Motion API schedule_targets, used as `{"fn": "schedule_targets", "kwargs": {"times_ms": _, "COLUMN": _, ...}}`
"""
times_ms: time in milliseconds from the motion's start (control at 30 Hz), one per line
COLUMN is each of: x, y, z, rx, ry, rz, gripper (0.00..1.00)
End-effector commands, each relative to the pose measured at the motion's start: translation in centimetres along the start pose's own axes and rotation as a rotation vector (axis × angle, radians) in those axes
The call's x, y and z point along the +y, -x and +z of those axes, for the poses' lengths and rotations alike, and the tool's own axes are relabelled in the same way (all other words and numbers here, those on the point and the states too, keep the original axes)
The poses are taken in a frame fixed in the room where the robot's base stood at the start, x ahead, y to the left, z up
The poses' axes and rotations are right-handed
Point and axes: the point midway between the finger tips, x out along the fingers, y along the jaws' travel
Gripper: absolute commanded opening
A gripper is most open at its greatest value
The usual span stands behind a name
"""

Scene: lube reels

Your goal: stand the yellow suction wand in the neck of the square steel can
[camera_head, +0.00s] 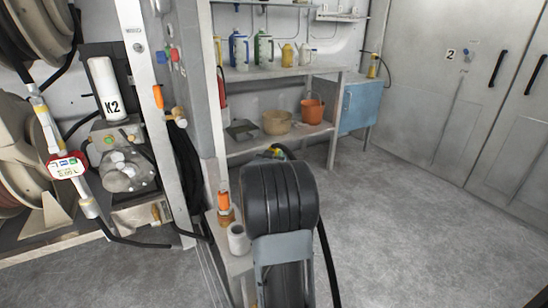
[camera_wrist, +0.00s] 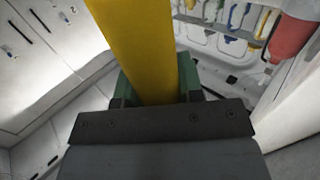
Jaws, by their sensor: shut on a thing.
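My gripper (camera_wrist: 155,84) shows in the wrist view with its green jaws on both sides of a thick yellow shaft, the suction wand (camera_wrist: 134,35). It is shut on the wand, which runs up out of the top of the picture. In the head view my black arm stands in the middle and hides most of the gripper. A small yellow piece with a black hose (camera_head: 283,149) shows just above the arm. I cannot make out the square steel can in either view; the wand's ends are also not clear.
Shelves behind hold several jugs (camera_head: 263,49), a tan basin (camera_head: 276,122), an orange bucket (camera_head: 313,110) and a dark flat pan (camera_head: 241,130). A blue cabinet (camera_head: 361,106) stands beside them. Hose reels (camera_head: 22,135) and a post (camera_head: 150,100) are at left. Floor at right is clear.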

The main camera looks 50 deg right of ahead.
Motion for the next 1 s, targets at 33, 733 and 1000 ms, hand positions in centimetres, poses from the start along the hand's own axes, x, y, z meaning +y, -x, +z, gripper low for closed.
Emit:
{"fn": "schedule_targets", "kwargs": {"times_ms": 33, "x": 0.0, "y": 0.0, "z": 0.2, "rx": -0.004, "ry": 0.001, "rz": 0.000, "gripper": 0.36}}
{"fn": "schedule_targets", "kwargs": {"times_ms": 733, "x": -0.1, "y": 1.4, "z": 0.0, "rx": -0.005, "ry": 0.000, "rz": -0.002, "gripper": 0.64}}
{"fn": "schedule_targets", "kwargs": {"times_ms": 1000, "x": 0.0, "y": 6.5, "z": -0.1, "rx": -0.004, "ry": 0.001, "rz": -0.003, "gripper": 0.64}}
